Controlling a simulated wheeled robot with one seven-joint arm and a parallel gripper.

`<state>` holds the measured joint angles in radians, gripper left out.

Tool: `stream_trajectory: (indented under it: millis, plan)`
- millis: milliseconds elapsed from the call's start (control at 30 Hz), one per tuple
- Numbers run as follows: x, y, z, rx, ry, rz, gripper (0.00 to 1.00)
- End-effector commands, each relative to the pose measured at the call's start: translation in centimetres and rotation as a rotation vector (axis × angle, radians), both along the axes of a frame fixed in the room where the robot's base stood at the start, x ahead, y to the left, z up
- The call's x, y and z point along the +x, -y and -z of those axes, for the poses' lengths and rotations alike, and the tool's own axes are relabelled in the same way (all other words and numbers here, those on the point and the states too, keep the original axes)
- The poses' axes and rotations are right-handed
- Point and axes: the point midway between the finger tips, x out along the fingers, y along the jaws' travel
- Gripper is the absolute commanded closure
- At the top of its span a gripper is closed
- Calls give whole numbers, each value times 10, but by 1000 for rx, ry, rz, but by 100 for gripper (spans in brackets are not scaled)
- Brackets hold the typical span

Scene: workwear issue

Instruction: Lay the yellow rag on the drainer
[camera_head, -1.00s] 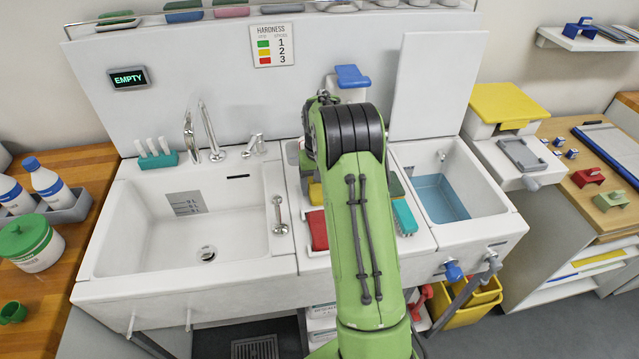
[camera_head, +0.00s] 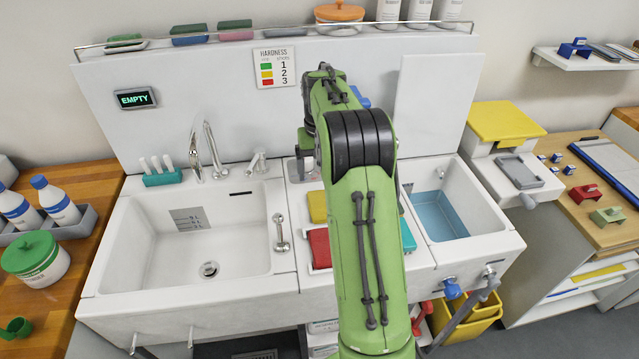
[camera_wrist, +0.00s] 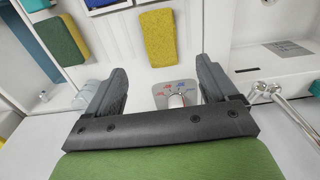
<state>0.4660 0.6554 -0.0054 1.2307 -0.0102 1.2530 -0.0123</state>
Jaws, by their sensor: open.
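The yellow rag (camera_head: 317,206) looks like a flat rectangle lying on the white middle section (camera_head: 299,192) between the sink and the blue-bottomed basin. I take that section as the drainer, but cannot be sure. In the wrist view a rough yellow piece (camera_wrist: 158,38), apparently the same one, lies beyond my fingertips and apart from them. My gripper (camera_wrist: 160,82) is open and empty, above a small plate with a knob (camera_wrist: 176,98).
A red piece (camera_head: 319,247) and a teal one (camera_head: 407,236) lie near the yellow one. A yellow-green sponge (camera_wrist: 62,40) lies to its left in the wrist view. The empty sink (camera_head: 160,240) is left, the basin (camera_head: 440,215) right. Taps (camera_head: 205,155) stand behind the sink.

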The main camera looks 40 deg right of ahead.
Motion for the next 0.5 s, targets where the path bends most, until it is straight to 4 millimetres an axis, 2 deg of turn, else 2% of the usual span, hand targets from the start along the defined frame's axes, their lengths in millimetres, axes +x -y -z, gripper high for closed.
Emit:
stream_trajectory:
  millis: [67, 167, 200, 300, 400, 500]
  plan:
    - [-3, -11, -14, -7, 17, -17, 14]
    - [-20, -44, -49, -29, 67, -66, 14]
    - [-31, -62, -65, -39, 93, -93, 14]
    - [-67, -104, -96, -63, 162, -159, 14]
    - [-110, -141, -115, -81, 234, -225, 14]
    - [-157, -172, -121, -95, 307, -290, 14]
